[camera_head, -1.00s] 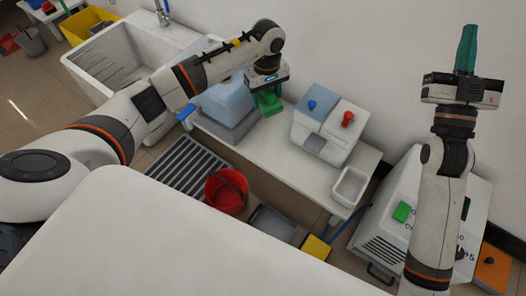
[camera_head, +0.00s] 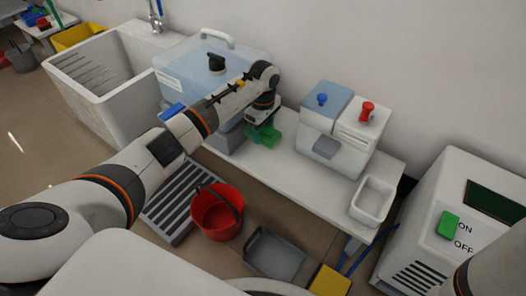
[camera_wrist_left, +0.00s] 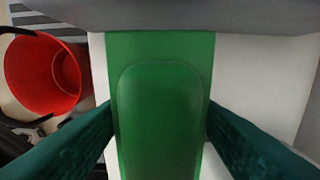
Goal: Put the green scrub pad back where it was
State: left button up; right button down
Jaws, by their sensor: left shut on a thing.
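The green scrub pad (camera_head: 273,139) is between the fingers of my left gripper (camera_head: 262,130), at the left part of the white bench (camera_head: 305,165). In the left wrist view the pad (camera_wrist_left: 165,110) fills the middle, with a teal finger against each side. The left gripper is shut on it. The fingers point down toward the bench; I cannot tell whether the pad touches the top. My right gripper is out of view; only part of that arm shows at the bottom right.
A blue-lidded machine (camera_head: 180,60) stands close behind my left wrist. A two-part dispenser (camera_head: 338,125) with blue and red knobs stands right of the pad, then a white tray (camera_head: 374,200). A red bucket (camera_head: 215,218) stands on the floor in front. Bare bench lies between.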

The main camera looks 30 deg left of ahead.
aim_at(263, 150)
pick_arm(q)
notch_tip(263, 150, down, 2)
jog(key=shift+f+b, duration=0.1)
jog(key=shift+b, duration=0.2)
notch_tip(263, 150, down, 4)
jog(key=b, duration=0.3)
jog(key=shift+f, duration=0.1)
jog(key=o, duration=1)
